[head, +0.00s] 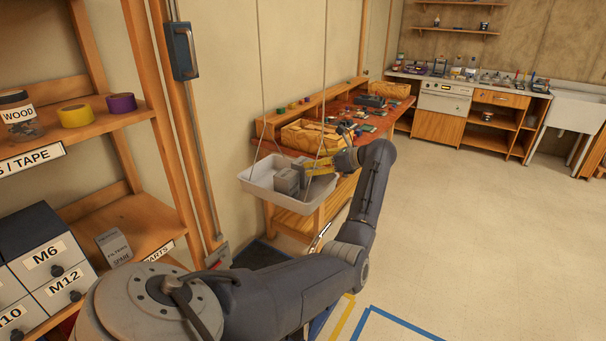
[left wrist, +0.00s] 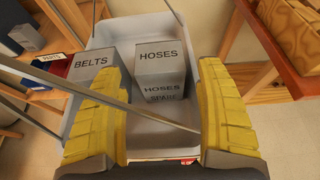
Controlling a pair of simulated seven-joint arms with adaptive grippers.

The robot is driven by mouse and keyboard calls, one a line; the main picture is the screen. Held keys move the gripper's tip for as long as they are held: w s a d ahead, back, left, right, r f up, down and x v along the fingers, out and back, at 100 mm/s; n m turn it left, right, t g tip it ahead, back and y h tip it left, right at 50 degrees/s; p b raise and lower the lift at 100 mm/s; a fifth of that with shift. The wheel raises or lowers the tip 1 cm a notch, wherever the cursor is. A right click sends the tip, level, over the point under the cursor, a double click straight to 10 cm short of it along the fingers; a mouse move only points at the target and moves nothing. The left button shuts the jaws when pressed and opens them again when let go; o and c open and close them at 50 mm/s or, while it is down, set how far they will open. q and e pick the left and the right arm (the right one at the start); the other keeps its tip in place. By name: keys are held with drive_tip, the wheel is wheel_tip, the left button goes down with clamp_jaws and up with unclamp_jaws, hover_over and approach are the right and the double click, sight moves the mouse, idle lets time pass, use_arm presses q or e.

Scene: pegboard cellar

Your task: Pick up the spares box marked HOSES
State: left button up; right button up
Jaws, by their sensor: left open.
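The spares box marked HOSES (left wrist: 160,72) is a grey box standing in a pale hanging tray (left wrist: 104,38), with its label facing up in the left wrist view. A grey box marked BELTS (left wrist: 92,66) stands to its left in the same tray. In the head view the tray (head: 262,187) holds grey boxes (head: 287,181), whose labels I cannot read there. My left gripper (head: 318,167) is at the tray's right side. In the left wrist view its yellow fingers are open, either side of the HOSES box and nearer the camera. My right gripper is out of view.
Thin cords (head: 262,75) suspend the tray, and one crosses in front of the left wrist view. A workbench with a wooden bin (head: 312,138) stands behind the tray. A shelf with drawers (head: 45,258) and a grey box (head: 114,247) is at left. The right floor is clear.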

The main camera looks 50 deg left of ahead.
sight(303, 161)
use_arm(q)
drive_tip(key=shift+x, duration=2.9)
drive_tip(key=shift+c, duration=0.2)
drive_tip(key=c, duration=1)
